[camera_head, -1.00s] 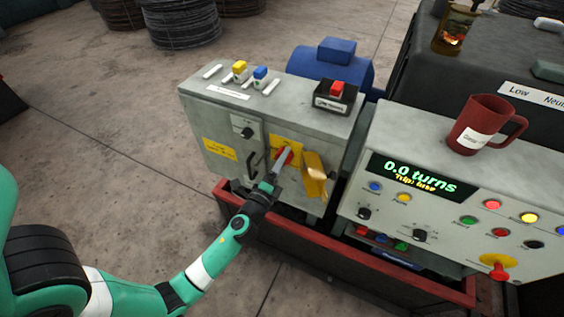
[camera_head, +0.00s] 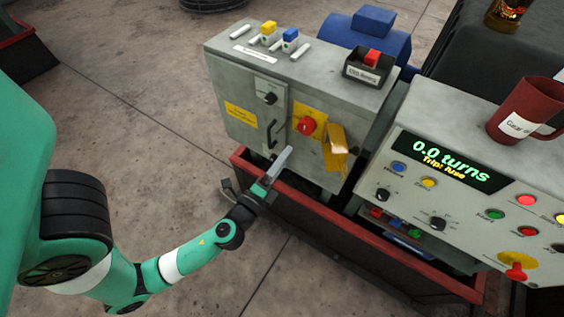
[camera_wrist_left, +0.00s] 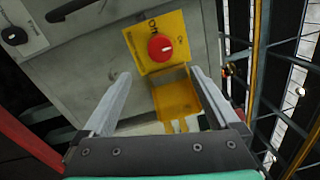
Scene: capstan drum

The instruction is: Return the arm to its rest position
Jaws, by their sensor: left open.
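My left arm (camera_head: 190,262) comes in from the lower left in the head view. Its gripper (camera_head: 282,160) is open and empty, in front of and below the red rotary knob (camera_head: 307,126) on the grey cabinet (camera_head: 228,88). In the left wrist view the two fingers stand apart, with the red knob (camera_wrist_left: 160,47) on its yellow plate beyond them and a gap between. A yellow flap (camera_head: 334,150) hangs beside the knob and shows between the fingers (camera_wrist_left: 178,97) in the wrist view. My right gripper is not in view.
A red-rimmed trough (camera_head: 395,275) runs below the cabinet. At right stands a control panel (camera_head: 372,155) reading "0.0 turns, Trip: fuse", with a dark red mug (camera_head: 522,108) on top. Open concrete floor (camera_head: 130,70) lies left of the cabinet.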

